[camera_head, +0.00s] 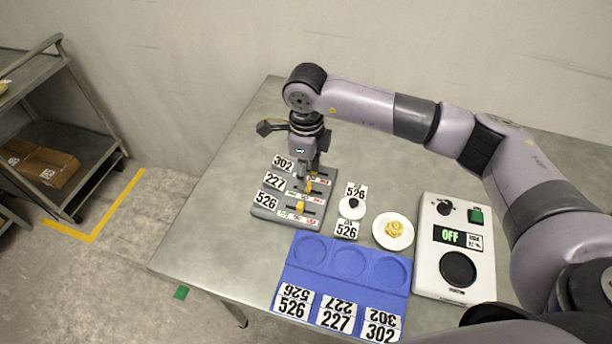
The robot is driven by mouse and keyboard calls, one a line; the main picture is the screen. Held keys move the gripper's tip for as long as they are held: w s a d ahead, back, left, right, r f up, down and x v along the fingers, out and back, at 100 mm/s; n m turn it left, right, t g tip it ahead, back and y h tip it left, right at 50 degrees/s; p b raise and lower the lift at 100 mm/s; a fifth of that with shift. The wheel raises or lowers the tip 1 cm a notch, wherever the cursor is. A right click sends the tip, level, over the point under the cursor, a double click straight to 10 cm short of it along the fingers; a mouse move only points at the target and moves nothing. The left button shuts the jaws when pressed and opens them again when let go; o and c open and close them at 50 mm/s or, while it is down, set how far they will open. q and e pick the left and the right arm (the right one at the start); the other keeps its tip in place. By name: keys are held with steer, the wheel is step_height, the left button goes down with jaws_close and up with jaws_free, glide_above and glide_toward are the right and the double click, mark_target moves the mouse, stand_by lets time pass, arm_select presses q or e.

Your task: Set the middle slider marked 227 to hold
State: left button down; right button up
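The grey slider panel (262,211) lies on the table and has three rows marked 302, 227 and 526. The middle row has the 227 label (275,182) and a yellow-orange knob (309,187), partly hidden by my gripper. The front 526 row has its own yellow knob (300,207). My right gripper (307,179) points down over the panel, its fingertips at or very near the middle knob. I cannot tell whether they touch it or how far apart they are. My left gripper is out of view.
Right of the panel are a small white disc with a black knob (352,206) between 526 cards, and a white plate (393,244) with a yellow item. A blue tray (342,284) lies in front. A white device (427,273) reading OFF stands at the right.

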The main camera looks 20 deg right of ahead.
mark_target(308, 188)
step_height(308, 188, down, 2)
steer(key=shift+f, duration=0.25)
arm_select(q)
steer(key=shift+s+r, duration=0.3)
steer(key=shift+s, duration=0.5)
arm_select(e)
steer(key=shift+f, duration=0.65)
steer(key=shift+c, duration=0.4)
steer(key=c, duration=0.8)
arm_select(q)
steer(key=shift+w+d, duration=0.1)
arm_select(e)
jaws_close()
